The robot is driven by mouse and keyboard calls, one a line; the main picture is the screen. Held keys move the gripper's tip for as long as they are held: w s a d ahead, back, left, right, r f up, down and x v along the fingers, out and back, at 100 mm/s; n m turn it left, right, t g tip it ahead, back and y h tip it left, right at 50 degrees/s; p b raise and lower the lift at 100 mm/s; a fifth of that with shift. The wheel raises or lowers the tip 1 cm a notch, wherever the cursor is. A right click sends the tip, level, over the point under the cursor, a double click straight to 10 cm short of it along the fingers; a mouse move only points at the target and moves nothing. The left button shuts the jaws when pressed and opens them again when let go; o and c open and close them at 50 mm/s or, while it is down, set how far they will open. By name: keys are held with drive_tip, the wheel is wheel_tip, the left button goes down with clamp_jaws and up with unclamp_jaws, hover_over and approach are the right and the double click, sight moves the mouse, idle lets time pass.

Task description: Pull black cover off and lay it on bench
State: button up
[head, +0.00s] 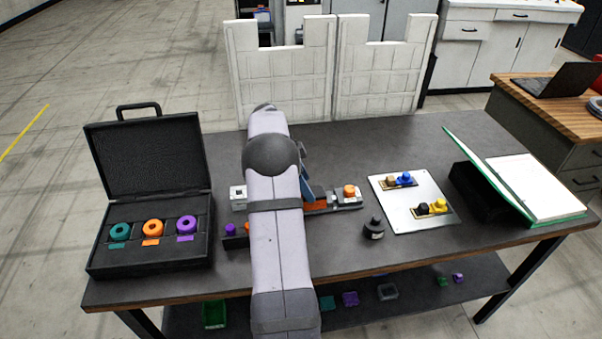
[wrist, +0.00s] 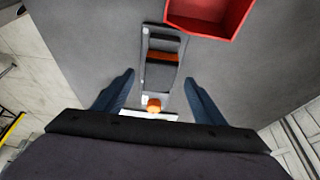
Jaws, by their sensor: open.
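A long grey fixture (wrist: 148,86) lies on the bench below my gripper (wrist: 159,78). The wrist view shows dark blocks (wrist: 161,76) on it, an orange band (wrist: 161,57) and an orange knob (wrist: 153,105) near a white end. The dark block nearer the knob lies between the jaws in the picture; whether it is the black cover is unclear. My gripper is open, with no visible contact. In the head view my arm hides part of the fixture; its orange knob (head: 349,190) shows on the right. A separate black knobbed piece (head: 374,229) stands on the bench (head: 400,254).
A red tray (wrist: 236,31) lies beside the fixture. An open black case (head: 148,240) with ring parts stands at left. White panels (head: 384,80) line the back.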

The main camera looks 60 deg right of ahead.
drive_tip(key=shift+x, duration=1.05)
drive_tip(key=shift+c, duration=0.6)
drive_tip(key=c, duration=1.3)
drive_tip(key=shift+p, duration=0.3)
drive_tip(key=shift+w+d+r, duration=0.15)
drive_tip(key=shift+d+r, duration=0.05)
drive_tip(key=shift+r, duration=0.35)
drive_tip(key=shift+r+p, duration=0.2)
drive_tip(key=shift+p, duration=0.15)
drive_tip(key=shift+c, duration=0.7)
drive_tip(key=shift+r, duration=0.1)
